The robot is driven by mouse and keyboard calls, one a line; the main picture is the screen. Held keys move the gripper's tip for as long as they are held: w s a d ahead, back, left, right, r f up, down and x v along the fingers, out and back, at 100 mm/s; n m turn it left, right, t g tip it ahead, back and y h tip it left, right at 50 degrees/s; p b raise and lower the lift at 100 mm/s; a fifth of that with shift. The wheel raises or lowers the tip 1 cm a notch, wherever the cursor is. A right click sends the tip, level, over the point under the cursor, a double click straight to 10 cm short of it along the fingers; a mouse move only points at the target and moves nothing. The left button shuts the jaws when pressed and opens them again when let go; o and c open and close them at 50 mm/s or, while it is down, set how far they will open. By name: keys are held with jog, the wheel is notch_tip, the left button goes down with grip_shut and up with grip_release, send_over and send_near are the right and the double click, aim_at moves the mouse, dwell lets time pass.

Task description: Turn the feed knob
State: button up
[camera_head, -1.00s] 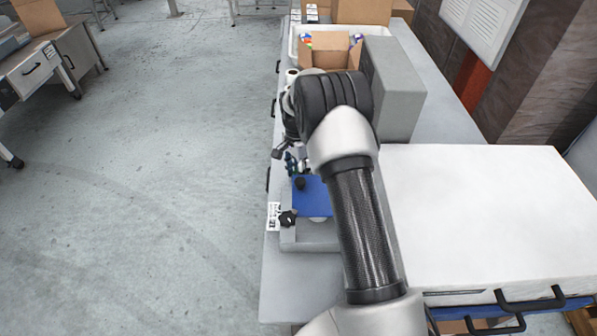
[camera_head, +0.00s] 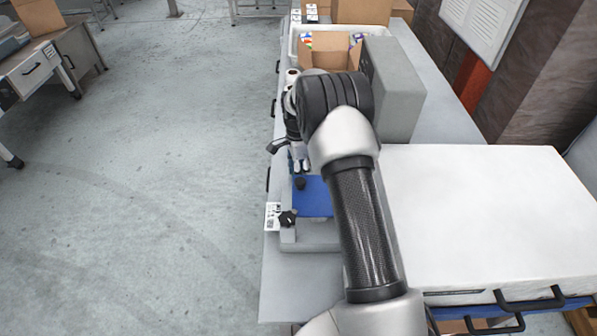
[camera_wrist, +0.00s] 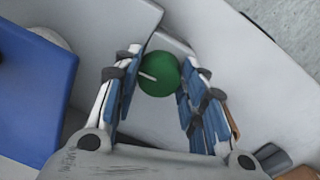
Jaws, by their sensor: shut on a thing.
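A round green knob with a white pointer line (camera_wrist: 158,74) shows in the wrist view, beside a pale grey housing. I take it to be the feed knob. My gripper (camera_wrist: 155,82) is shut on this knob, with one blue-padded finger on each side of it. The pointer line slants toward the upper left of the wrist view. In the head view my gripper (camera_head: 300,166) is partly seen beyond the blue plate, left of my arm. The green knob cannot be made out there.
A blue plate (camera_head: 314,200) with a black knob (camera_head: 287,219) near it lies close to my gripper. A grey box-shaped unit (camera_head: 396,90) and an open cardboard box (camera_head: 326,50) stand behind. A wide white surface (camera_head: 480,210) lies to the right.

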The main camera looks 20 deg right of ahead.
jog(key=o, duration=0.8)
jog(key=shift+r, duration=0.1)
jog(key=r, duration=1.1)
jog(key=shift+w+r, duration=0.35)
jog(key=shift+r, duration=0.05)
